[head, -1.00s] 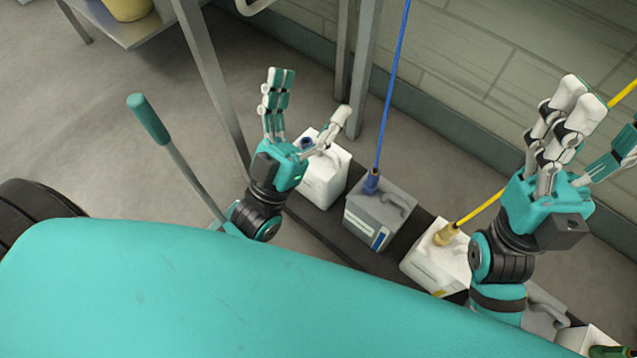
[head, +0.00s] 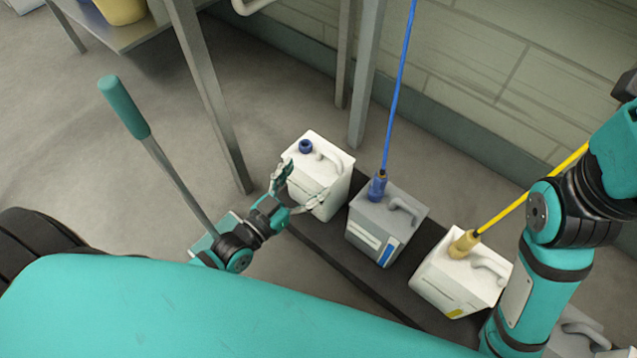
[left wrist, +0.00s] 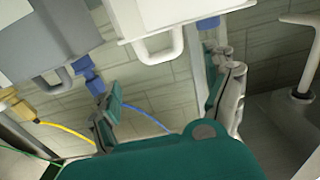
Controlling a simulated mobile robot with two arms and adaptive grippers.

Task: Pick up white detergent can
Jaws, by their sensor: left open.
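A white can with a blue cap (head: 322,165) and a moulded handle stands upright at the left end of a dark strip on the floor. My left gripper (head: 291,192) is open, low at the can's left front side, with its fingers spread toward it. Whether a finger touches the can I cannot tell. In the left wrist view the white can (left wrist: 150,15) shows at the top, beyond the open fingers of my left gripper (left wrist: 170,95). My right arm is at the right of the head view; its gripper is outside the picture.
A grey can (head: 385,225) with a blue hose stands right beside the white can. Another white can (head: 460,275) with a yellow hose is further right. A metal table leg (head: 208,95) rises behind left.

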